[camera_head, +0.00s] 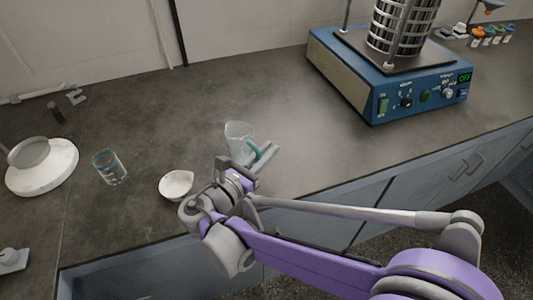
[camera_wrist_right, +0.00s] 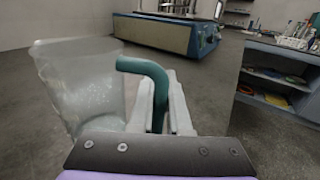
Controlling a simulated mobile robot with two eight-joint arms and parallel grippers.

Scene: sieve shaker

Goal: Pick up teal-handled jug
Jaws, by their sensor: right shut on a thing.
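The teal-handled jug (camera_head: 238,134) is a clear, frosted vessel on the dark counter, in the middle of the head view. Its teal handle (camera_wrist_right: 150,72) faces my right gripper (camera_head: 262,158). In the right wrist view, the jug body (camera_wrist_right: 82,85) fills the left side, and the handle passes between the two pale fingers of my right gripper (camera_wrist_right: 160,108). The right gripper is shut on the handle. The jug looks close to upright. I cannot tell whether its base touches the counter. My left gripper is not in view.
A white bowl (camera_head: 176,185) and a glass beaker (camera_head: 110,167) stand left of the jug. A round white device (camera_head: 42,168) is at far left. The blue sieve shaker (camera_head: 385,80) stands at the back right. The counter between jug and shaker is clear.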

